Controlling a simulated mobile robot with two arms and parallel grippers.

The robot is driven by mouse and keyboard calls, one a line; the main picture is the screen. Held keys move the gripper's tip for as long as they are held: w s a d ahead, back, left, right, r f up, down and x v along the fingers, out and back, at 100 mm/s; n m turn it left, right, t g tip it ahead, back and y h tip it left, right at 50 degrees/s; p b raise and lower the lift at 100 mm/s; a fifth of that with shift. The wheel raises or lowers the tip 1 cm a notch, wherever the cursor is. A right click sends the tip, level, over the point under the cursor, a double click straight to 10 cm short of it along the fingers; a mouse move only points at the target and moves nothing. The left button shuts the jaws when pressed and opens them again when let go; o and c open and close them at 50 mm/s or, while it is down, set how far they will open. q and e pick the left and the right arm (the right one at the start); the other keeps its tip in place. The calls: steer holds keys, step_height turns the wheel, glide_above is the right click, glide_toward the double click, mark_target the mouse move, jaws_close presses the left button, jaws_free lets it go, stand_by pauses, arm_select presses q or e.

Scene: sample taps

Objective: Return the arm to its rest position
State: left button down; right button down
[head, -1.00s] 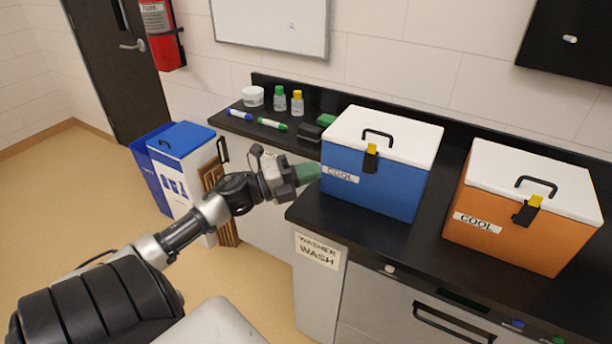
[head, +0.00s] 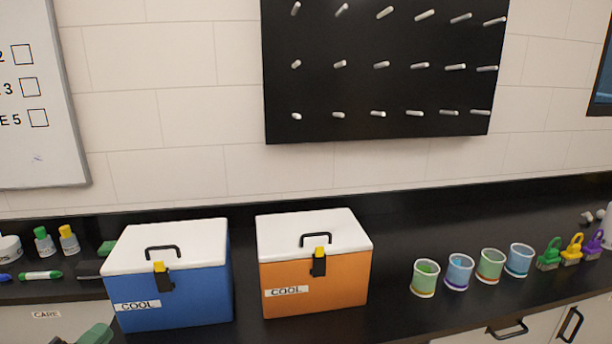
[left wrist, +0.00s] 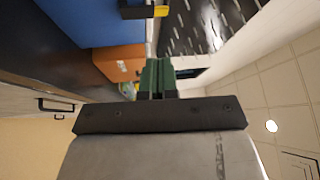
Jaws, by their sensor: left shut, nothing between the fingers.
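The blue cooler (left wrist: 95,22) and the orange cooler (left wrist: 118,62) lie beyond the fingers there. The rest of my left arm is outside the head view. My right gripper is not in view.
The orange cooler (head: 340,285) stands beside the blue one on the black counter (head: 390,320). Several cups (head: 425,278) and colored clips (head: 571,250) stand at the right. A peg board (head: 375,90) hangs above.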

arm_select(q)
steer(key=s+d+f+n+g+y, duration=0.3)
steer(key=s+f+n+y, duration=0.1)
steer(key=f+n, duration=0.25)
steer(key=s+d+f+n+g+y, duration=0.3)
steer(key=f+n+y, duration=0.15)
steer(key=n, duration=0.25)
steer(key=s+d+f+n+g+h, duration=0.2)
steer(key=s+d+f+g, duration=0.1)
steer(key=s+d+g, duration=0.4)
steer(key=s+d+f+n+g+h, duration=0.1)
steer(key=s+d+f+n+g, duration=0.2)
steer(key=s+d, duration=0.4)
step_height(320, 180, down, 24)
steer(key=s+a, duration=0.1)
steer(key=s+a+f+g, duration=0.2)
steer(key=s+a+f, duration=0.1)
steer(key=s+f, duration=1.4)
steer(key=shift+a+f+m, duration=0.2)
steer(key=shift+m, duration=0.25)
